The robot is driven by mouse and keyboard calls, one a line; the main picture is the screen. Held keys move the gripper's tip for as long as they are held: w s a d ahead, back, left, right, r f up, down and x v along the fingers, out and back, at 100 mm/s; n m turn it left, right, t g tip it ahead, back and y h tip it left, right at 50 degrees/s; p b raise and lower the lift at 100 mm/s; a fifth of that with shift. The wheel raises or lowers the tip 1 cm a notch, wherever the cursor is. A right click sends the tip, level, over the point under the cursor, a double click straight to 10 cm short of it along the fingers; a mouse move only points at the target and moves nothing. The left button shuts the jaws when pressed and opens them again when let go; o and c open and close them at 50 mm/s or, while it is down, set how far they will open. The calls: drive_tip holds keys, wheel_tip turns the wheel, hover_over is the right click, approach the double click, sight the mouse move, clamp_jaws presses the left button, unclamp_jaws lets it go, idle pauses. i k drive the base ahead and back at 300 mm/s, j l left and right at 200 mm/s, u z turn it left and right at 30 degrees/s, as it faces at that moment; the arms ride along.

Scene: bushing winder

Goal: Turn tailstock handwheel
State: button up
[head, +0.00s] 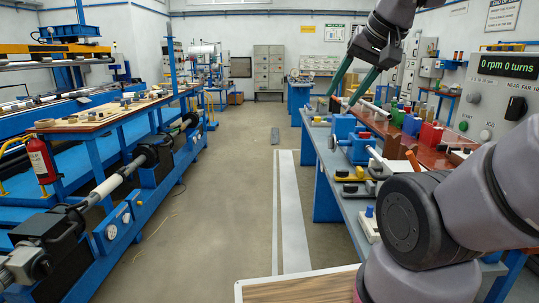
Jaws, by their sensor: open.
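My gripper (341,99) hangs at the upper right of the head view, with its two long green fingers apart and pointing down. Below and behind the fingertips, a blue machine block (343,127) stands on the right-hand bench, with another blue block (361,150) nearer to me. A pale rod (376,157) runs from the nearer block toward the front. I cannot clearly make out the tailstock handwheel or tell which block carries it. My gripper looks above this machine, apart from it.
A long blue winding machine (150,180) and a fire extinguisher (40,160) stand left.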

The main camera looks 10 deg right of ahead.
sight(332, 143)
drive_tip(key=i+j+z, duration=0.4)
drive_tip(key=j+z, duration=0.2)
drive_tip(key=i+j+z, duration=0.25)
drive_tip(key=j, duration=0.15)
drive_tip(key=i+j+z, duration=0.1)
drive_tip(key=j, duration=0.25)
drive_tip(key=i+j, duration=0.2)
drive_tip(key=j, duration=0.2)
drive_tip(key=i+j+z, duration=0.15)
drive_tip(key=j, duration=0.2)
drive_tip(key=i+j+z, duration=0.1)
drive_tip(key=j, duration=0.3)
drive_tip(key=i+z, duration=0.15)
drive_tip(key=i, duration=0.4)
drive_tip(key=i+j+z, duration=0.1)
drive_tip(key=i, duration=0.45)
drive_tip(key=j, duration=0.1)
